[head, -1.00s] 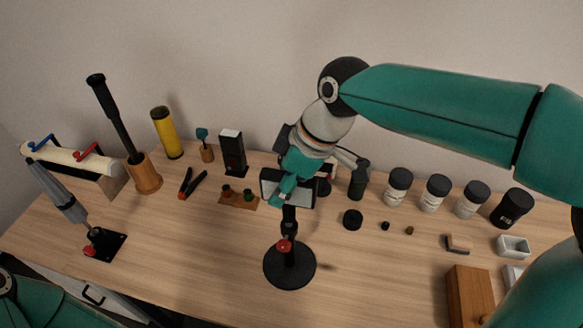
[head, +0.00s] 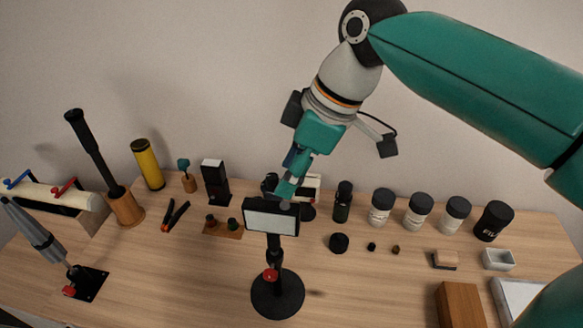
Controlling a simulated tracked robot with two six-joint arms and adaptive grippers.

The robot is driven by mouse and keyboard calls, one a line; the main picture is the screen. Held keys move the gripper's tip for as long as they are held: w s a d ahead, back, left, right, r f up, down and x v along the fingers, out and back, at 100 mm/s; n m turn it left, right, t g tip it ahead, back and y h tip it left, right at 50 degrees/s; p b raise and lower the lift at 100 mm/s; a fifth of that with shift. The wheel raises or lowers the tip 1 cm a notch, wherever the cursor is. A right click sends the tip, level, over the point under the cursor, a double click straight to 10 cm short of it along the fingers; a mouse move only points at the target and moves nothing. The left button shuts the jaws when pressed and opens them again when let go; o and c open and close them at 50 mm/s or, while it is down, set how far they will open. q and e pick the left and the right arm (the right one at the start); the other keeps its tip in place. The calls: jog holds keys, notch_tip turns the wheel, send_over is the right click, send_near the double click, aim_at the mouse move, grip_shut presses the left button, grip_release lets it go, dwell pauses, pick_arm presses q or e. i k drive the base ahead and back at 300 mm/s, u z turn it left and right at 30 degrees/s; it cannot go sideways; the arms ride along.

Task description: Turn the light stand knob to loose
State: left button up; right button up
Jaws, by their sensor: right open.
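The light stand has a round black base (head: 278,296), a black stem and a rectangular light panel (head: 271,218) with a pale face on top. Its red knob (head: 270,275) sits on the stem, a little above the base. My right gripper (head: 285,190) is open and empty, pointing down just above the panel's top edge, well above the knob. Its fingertips overlap the panel edge in the picture, and I cannot tell if they touch it. My left gripper is out of view.
Several jars (head: 418,212) stand at the back right, with a dark bottle (head: 343,202) beside them. A wooden block (head: 460,304) is at front right. Pliers (head: 174,215) and a clamp stand (head: 86,283) with another red knob are at left. The table around the stand's base is mostly clear.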

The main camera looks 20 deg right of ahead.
aim_at(271, 274)
jog(key=k, duration=1)
